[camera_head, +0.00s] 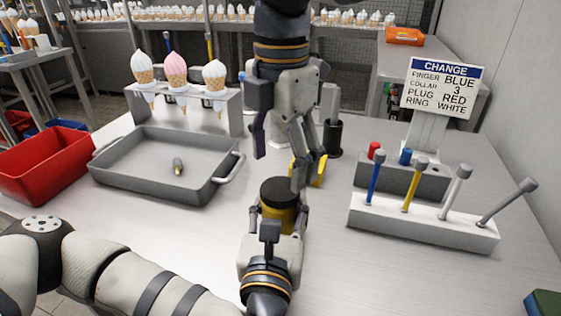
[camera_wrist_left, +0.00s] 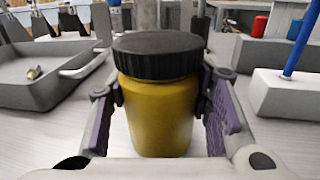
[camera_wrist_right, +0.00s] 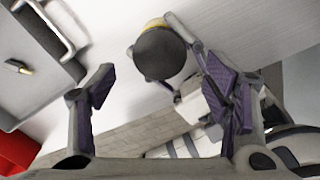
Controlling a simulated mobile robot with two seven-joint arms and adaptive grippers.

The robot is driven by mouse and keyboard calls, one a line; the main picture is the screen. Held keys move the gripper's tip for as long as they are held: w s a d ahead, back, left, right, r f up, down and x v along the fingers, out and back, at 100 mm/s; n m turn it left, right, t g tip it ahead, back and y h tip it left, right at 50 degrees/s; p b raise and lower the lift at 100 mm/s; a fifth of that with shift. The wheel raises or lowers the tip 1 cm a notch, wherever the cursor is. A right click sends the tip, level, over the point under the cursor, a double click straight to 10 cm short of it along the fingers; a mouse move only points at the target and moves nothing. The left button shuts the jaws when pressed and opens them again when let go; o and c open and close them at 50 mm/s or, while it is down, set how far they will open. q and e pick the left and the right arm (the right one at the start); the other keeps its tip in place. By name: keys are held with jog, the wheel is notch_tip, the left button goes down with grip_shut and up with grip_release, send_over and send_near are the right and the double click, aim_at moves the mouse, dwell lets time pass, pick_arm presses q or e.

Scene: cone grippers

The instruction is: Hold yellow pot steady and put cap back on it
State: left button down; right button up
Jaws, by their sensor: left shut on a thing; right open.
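The yellow pot (camera_head: 279,221) stands upright on the table, and it fills the middle of the left wrist view (camera_wrist_left: 160,118). A black ribbed cap (camera_wrist_left: 158,55) sits level on its top; the cap also shows in the head view (camera_head: 280,192). My left gripper (camera_head: 282,217) is shut on the pot, with one purple-padded finger on each side below the cap. My right gripper (camera_wrist_right: 160,92) is open and empty. It points down just behind the pot in the head view, and the cap (camera_wrist_right: 160,53) shows beyond its fingertips in the right wrist view.
A grey tray (camera_head: 135,181) holding a small tan-and-grey piece (camera_head: 178,166) is at left, beside a red bin (camera_head: 42,158). A white rack (camera_head: 420,225) with colored rods is at right, below a CHANGE sign (camera_head: 443,88). An ice-cream cone stand (camera_head: 182,113) is behind the tray.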

aim_at(280, 187)
jog(key=shift+r, duration=0.1)
jog(key=shift+c, duration=0.3)
notch_tip(280, 187, up, 3)
jog(key=n, duration=0.5)
jog(key=shift+a, duration=0.1)
jog(key=shift+w+r+n, duration=0.1)
jog(key=shift+r+n, duration=0.1)
jog(key=shift+n, duration=0.2)
notch_tip(280, 187, down, 8)
